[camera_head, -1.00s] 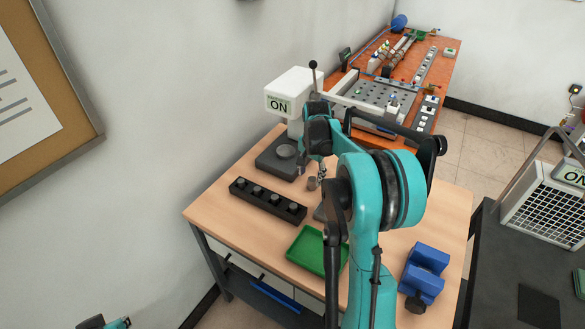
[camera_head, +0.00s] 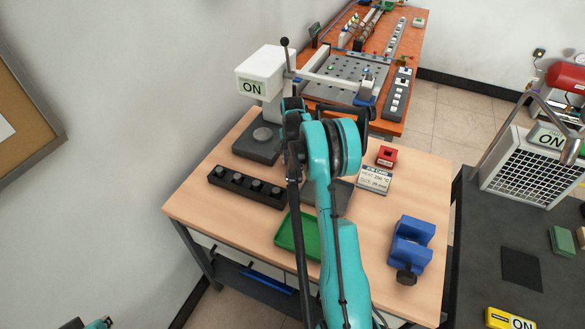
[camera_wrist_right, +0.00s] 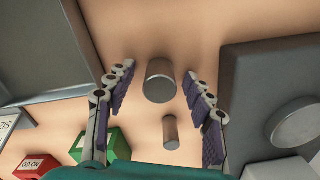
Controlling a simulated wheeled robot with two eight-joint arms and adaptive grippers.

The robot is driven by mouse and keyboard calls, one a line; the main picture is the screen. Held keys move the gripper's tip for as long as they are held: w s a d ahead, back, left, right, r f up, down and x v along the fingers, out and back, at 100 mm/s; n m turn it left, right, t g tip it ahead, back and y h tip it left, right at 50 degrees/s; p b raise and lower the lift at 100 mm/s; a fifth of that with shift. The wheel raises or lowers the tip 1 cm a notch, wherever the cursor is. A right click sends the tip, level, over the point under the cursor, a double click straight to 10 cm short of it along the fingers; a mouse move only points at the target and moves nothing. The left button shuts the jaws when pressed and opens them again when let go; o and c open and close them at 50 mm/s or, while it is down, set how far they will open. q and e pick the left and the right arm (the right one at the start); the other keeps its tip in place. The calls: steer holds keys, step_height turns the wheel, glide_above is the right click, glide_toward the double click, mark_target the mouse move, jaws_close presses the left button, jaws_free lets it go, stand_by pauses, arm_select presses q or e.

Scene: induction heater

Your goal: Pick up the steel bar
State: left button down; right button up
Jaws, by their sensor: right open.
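In the right wrist view, two grey metal cylinders stand on the wooden table: a larger one (camera_wrist_right: 160,82) and a smaller one (camera_wrist_right: 170,132). I cannot tell for certain which is the steel bar. My right gripper (camera_wrist_right: 159,72) is open, its fingers either side of the larger cylinder with gaps at both sides. The smaller cylinder appears lower in the picture, also between the fingers. In the head view my right arm hides this gripper and both cylinders. My left gripper (camera_head: 101,323) shows only partly at the bottom left edge, away from the table.
The press (camera_head: 264,72) marked ON stands at the table's back left. A black rack (camera_head: 247,188) holds several grey pieces. A green tray (camera_head: 290,238), a blue vise-like block (camera_head: 411,243), a red box (camera_head: 387,155) and a card (camera_head: 374,180) are on the table (camera_head: 372,219).

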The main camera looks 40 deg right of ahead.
jaws_close()
steer(key=shift+r, duration=0.1)
